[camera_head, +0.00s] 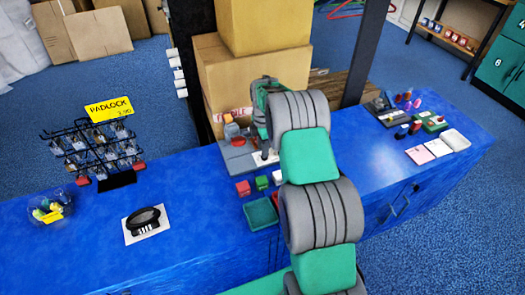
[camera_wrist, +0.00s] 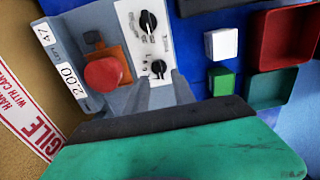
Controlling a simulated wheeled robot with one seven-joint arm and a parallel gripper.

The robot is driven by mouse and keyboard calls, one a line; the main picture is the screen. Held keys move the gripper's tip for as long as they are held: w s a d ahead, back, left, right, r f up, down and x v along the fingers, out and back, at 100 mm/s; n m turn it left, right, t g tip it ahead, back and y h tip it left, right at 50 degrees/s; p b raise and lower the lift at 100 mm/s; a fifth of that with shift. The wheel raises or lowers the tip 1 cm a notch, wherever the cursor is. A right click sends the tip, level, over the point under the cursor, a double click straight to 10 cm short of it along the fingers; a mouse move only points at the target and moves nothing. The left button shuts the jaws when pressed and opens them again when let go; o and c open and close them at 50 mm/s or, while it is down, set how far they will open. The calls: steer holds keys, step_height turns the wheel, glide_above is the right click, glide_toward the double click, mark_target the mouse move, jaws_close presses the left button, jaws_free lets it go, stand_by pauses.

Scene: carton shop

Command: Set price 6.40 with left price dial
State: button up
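A grey device (camera_head: 236,142) stands on the blue counter, left of my arm. In the wrist view it has a white panel (camera_wrist: 143,45) with two black dials. One dial (camera_wrist: 148,21) is near the picture's top; the other (camera_wrist: 158,68) is below it, close to my gripper. I cannot tell surely which is the left price dial. A label (camera_wrist: 68,78) reads 2.00 and another (camera_wrist: 47,40) reads 47. A red knob (camera_wrist: 103,73) sits beside the panel. My gripper (camera_head: 265,151) points down over the panel. Its fingertips are too unclear to tell their opening or any contact.
Red and green blocks (camera_head: 243,188) and a green tray (camera_head: 261,213) lie in front of the device. Cartons (camera_head: 248,75) and a dark post stand behind it. A padlock rack (camera_head: 95,150) is at left. The counter between rack and device is mostly clear.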

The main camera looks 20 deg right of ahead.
steer(key=shift+f, duration=1.25)
jaws_close()
